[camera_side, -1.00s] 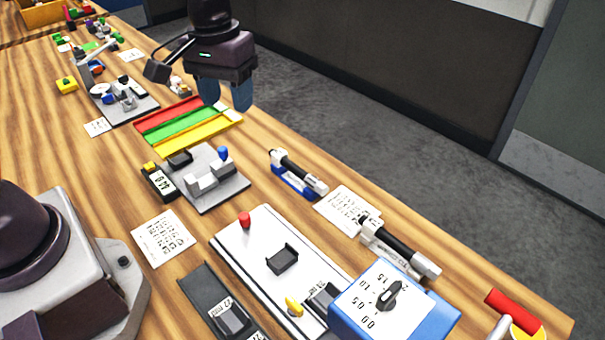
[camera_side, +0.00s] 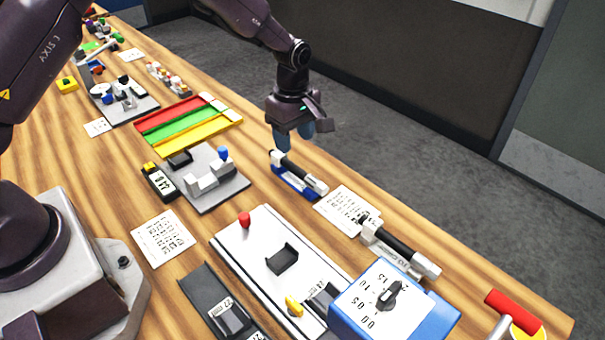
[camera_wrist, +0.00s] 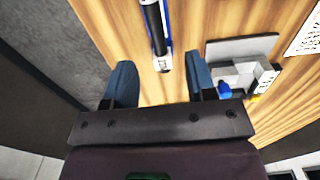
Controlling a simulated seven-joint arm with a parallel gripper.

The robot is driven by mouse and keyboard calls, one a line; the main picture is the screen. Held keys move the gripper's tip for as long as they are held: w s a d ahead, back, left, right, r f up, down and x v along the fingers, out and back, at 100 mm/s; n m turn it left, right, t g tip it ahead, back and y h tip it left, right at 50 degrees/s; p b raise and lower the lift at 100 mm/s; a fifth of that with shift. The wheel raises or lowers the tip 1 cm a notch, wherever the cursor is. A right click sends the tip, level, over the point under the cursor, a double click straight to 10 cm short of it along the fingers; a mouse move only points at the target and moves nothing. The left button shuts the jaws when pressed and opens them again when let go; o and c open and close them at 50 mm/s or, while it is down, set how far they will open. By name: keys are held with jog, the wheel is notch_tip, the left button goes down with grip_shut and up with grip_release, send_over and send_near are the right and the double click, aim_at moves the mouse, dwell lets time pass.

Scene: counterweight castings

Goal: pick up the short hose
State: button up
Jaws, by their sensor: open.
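The short hose (camera_side: 300,173) is a black tube with white end fittings. It lies in a blue holder (camera_side: 285,180) near the table's far edge in the side view. My gripper (camera_side: 293,138) has blue fingers and is above the hose's upper-left end in the side view. In the wrist view my gripper (camera_wrist: 160,78) is open, with nothing between its fingers.
A longer hose (camera_side: 400,248) with white fittings lies to the lower right. A grey fixture plate (camera_side: 225,190) with a blue knob stands left of the blue holder. A printed card (camera_side: 345,205) lies just right of the holder. The table edge is close behind it.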

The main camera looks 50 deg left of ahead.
aim_at(297, 167)
jog(key=f, duration=0.8)
jog(key=shift+w+f, duration=0.35)
jog(key=shift+f, duration=0.05)
grip_shut()
